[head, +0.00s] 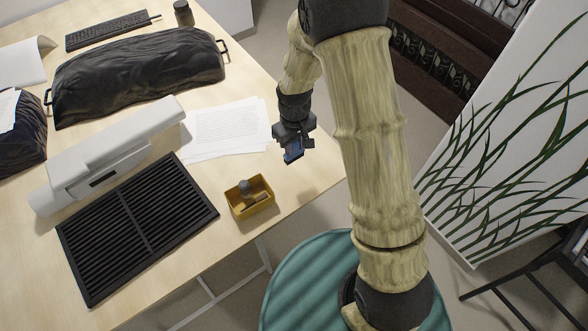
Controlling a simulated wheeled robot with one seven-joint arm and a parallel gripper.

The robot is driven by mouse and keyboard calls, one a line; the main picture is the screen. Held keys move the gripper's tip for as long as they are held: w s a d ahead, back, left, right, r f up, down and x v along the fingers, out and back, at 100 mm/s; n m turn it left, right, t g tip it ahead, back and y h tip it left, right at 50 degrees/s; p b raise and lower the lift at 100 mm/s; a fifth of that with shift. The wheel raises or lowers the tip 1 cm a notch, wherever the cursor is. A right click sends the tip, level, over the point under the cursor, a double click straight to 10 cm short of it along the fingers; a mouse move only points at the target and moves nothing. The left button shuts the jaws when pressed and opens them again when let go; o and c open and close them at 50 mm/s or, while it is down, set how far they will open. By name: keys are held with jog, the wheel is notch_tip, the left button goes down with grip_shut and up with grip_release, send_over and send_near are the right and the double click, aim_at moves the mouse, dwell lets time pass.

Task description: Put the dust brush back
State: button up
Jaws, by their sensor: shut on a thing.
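My gripper (293,150) is above the right edge of the table, to the upper right of a yellow box, apart from it. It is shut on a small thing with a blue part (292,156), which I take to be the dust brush. Fingers and wrist hide most of it, so its bristles and handle cannot be made out. The open yellow box (239,214) stands on the table near its front right edge. A grey rounded thing (245,187) and a tan piece lie in it.
A black slatted grille (130,225) lies left of the box, with a white long unit (110,160) behind it. Papers (225,130) lie behind the box. A black covered bundle (140,75) and a keyboard (112,30) are farther back. Bare table lies around the box.

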aim_at(295, 153)
jog(key=shift+s+d, duration=0.15)
jog(key=shift+s, duration=0.15)
jog(key=shift+f, duration=0.35)
notch_tip(295, 153, down, 5)
jog(key=shift+w+f+p, duration=0.1)
jog(key=shift+w+p, duration=0.05)
jog(key=shift+p, duration=0.5)
jog(key=shift+f+p, duration=0.5)
jog(key=shift+f, duration=1.55)
